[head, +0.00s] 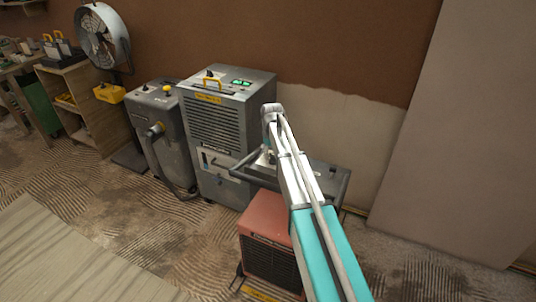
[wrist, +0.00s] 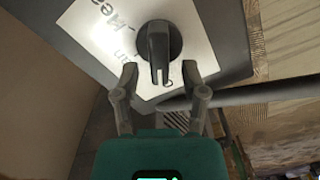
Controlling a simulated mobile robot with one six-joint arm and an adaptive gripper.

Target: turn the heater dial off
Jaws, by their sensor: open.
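In the wrist view, a black round dial (wrist: 160,45) with a raised grip bar sits on a white label plate (wrist: 105,30) on a dark grey panel. The bar points down the picture, toward my gripper. Part of the printing, such as "Fan", is readable. My gripper (wrist: 161,72) is open and empty, with one finger on each side of the bar's lower end; I cannot tell whether either touches it. In the head view, the red heater (head: 268,213) with a black grille stands on the floor, partly behind my arm. The dial is not discernible there.
A dark tubular handle (head: 238,170) runs around the heater's top; a bar (wrist: 240,97) also crosses close to my right finger. A grey dehumidifier (head: 225,130) and a grey vacuum-like machine (head: 158,125) stand to the left. A leaning board (head: 465,140) is at right.

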